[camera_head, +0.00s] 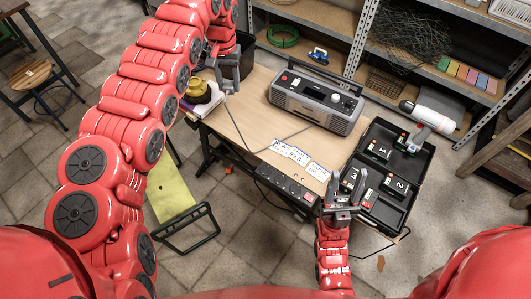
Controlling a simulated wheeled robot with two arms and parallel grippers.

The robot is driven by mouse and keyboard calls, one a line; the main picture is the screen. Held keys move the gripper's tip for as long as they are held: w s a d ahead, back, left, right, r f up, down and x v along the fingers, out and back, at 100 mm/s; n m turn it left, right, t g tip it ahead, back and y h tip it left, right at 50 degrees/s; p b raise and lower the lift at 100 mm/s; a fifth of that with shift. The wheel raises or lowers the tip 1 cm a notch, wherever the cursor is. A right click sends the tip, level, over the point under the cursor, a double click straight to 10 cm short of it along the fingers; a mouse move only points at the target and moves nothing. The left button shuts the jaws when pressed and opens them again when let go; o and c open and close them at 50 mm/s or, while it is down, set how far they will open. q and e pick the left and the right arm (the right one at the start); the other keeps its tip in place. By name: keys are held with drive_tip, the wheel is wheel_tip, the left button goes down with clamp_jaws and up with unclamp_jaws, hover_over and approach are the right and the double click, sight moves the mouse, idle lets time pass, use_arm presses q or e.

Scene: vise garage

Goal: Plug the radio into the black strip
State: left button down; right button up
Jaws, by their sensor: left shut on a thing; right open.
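The grey radio (318,98) stands on the wooden table (252,112) toward the back. A thin cord (241,133) runs from it across the table and up to my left gripper (229,84). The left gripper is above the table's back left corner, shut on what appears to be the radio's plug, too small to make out. The black strip (282,184) lies along the table's front edge, well apart from the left gripper. My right gripper (343,192) is open at the front right corner, beside the strip's right end and partly over the black tray's left edge.
The black tray (386,217) on the right holds several numbered blocks. Paper labels (300,158) lie behind the strip. A yellow object (198,91) sits on books at the left. Metal shelves (366,50) stand behind.

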use_arm(q)
drive_tip(key=s+d+f+m+p, duration=0.2)
drive_tip(key=d+f+m+p, duration=0.1)
drive_tip(key=d+f, duration=0.75)
drive_tip(key=s+f+m+p, duration=0.2)
drive_tip(key=s+f, duration=0.5)
drive_tip(key=f, duration=0.6)
drive_tip(key=shift+s+m, duration=0.35)
drive_tip(key=shift+m, duration=0.05)
drive_tip(key=shift+d+f, duration=0.1)
drive_tip(key=shift+f, duration=0.15)
drive_tip(key=shift+f+b, duration=1.65)
drive_tip(key=shift+f, duration=1.1)
